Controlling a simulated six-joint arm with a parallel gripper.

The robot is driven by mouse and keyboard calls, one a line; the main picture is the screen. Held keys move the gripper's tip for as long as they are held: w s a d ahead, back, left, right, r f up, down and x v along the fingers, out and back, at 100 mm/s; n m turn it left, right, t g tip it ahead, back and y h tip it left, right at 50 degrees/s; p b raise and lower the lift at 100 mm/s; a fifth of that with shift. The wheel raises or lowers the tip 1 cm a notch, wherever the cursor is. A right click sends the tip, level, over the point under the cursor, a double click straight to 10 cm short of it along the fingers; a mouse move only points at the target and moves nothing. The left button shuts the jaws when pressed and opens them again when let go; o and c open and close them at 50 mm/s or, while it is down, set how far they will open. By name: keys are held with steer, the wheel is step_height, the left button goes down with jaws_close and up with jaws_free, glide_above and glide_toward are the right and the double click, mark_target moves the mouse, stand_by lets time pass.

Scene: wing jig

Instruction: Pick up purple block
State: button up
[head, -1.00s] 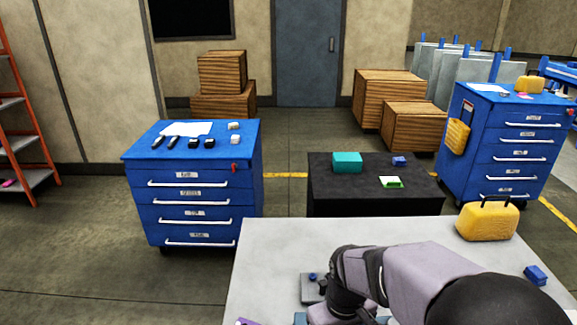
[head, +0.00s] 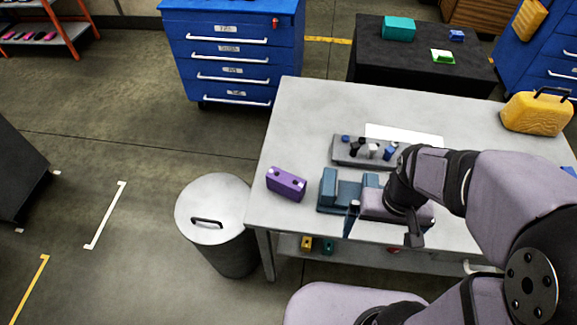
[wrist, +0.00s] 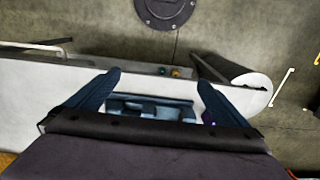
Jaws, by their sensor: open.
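The purple block (head: 286,183) lies on the grey workbench near its left edge in the head view, with small holes in its face. My gripper (head: 381,234) is over the front of the bench, to the right of the block and apart from it. In the wrist view the two dark blue fingers of my gripper (wrist: 160,80) stand wide apart with nothing held between them. A tiny purple spot shows beside the right finger there; I cannot tell if it is the block.
A blue vise-like fixture (head: 328,187) stands between the block and my gripper. Behind it is a grey holder (head: 345,158) with several small parts. A yellow case (head: 537,113) sits at the back right. A lidded bin (head: 212,210) stands left of the workbench (head: 300,110).

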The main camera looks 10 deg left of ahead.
steer(key=w+a+m, duration=0.2)
steer(key=w+a, duration=0.6)
steer(key=w, duration=0.4)
steer(key=m+b, duration=0.1)
steer(key=m, duration=0.1)
glide_above(286, 178)
steer(key=f, duration=0.6)
steer(key=shift+w+d, duration=0.3)
steer(key=shift+d, duration=0.1)
steer(key=shift+w+a+f, duration=0.1)
steer(key=shift+a+f, duration=0.05)
steer(key=shift+a, duration=0.3)
steer(key=shift+f+p, duration=0.4)
steer(key=shift+f, duration=0.65)
steer(key=shift+s+f+p, duration=0.2)
steer(key=shift+f+p, duration=0.5)
steer(key=shift+f, duration=0.3)
steer(key=shift+s+f+p, duration=0.2)
steer(key=shift+f+p, duration=0.45)
steer(key=shift+f, duration=0.95)
